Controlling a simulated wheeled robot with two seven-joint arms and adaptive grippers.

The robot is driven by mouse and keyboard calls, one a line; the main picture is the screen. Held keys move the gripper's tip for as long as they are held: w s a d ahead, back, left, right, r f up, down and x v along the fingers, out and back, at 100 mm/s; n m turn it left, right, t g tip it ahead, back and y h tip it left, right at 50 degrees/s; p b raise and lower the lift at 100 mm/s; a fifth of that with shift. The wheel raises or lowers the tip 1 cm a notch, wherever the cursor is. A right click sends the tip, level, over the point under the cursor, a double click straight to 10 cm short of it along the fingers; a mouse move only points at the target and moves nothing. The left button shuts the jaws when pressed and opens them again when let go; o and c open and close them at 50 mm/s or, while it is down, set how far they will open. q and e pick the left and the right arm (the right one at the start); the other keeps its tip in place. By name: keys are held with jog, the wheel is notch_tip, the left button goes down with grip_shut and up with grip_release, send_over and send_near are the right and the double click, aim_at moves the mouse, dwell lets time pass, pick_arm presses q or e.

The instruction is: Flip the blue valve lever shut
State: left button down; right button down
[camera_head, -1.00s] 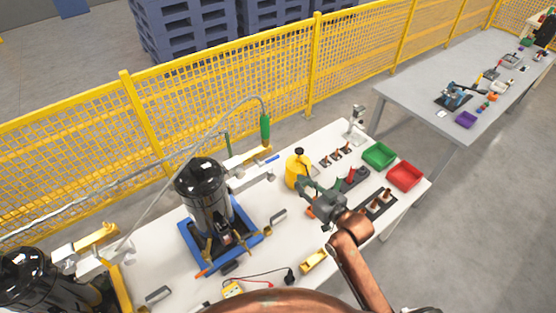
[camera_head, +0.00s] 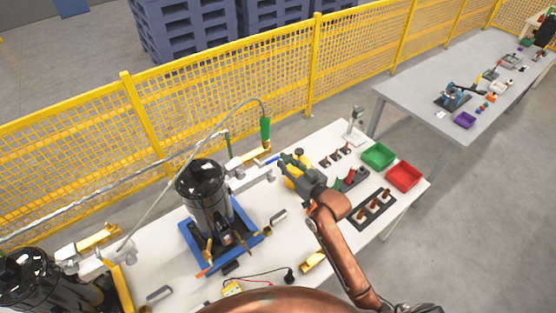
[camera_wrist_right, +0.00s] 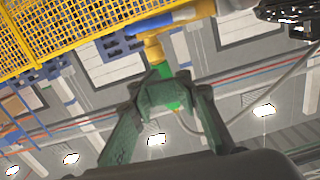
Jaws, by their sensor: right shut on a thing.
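The blue valve lever (camera_head: 267,161) is at the far edge of the white table, beside a yellow valve part. In the wrist view the lever (camera_wrist_right: 172,18) lies above the fingertips, next to the yellow valve body (camera_wrist_right: 154,50). My right gripper (camera_head: 284,163) is close to the lever's right end in the head view; contact cannot be made out. In the wrist view its green fingers (camera_wrist_right: 170,93) are drawn together. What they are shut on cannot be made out. A green hose part shows behind them. My left gripper is not in view.
A yellow container (camera_head: 293,181) is partly hidden behind my right gripper. A black compressor (camera_head: 203,195) stands in a blue tray to the left. Green (camera_head: 379,155) and red (camera_head: 404,177) bins are to the right. Yellow fence (camera_head: 220,95) runs behind the table.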

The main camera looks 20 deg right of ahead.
aim_at(278, 158)
jog(key=w+f, duration=0.1)
jog(key=w+a+f, duration=0.1)
jog(key=shift+w+a+f, duration=0.1)
jog(key=shift+w+f, duration=0.05)
jog(key=shift+w, duration=0.25)
jog(key=shift+w+a+f+p, duration=0.15)
jog(key=shift+f+p, duration=0.15)
jog(key=shift+f, duration=0.6)
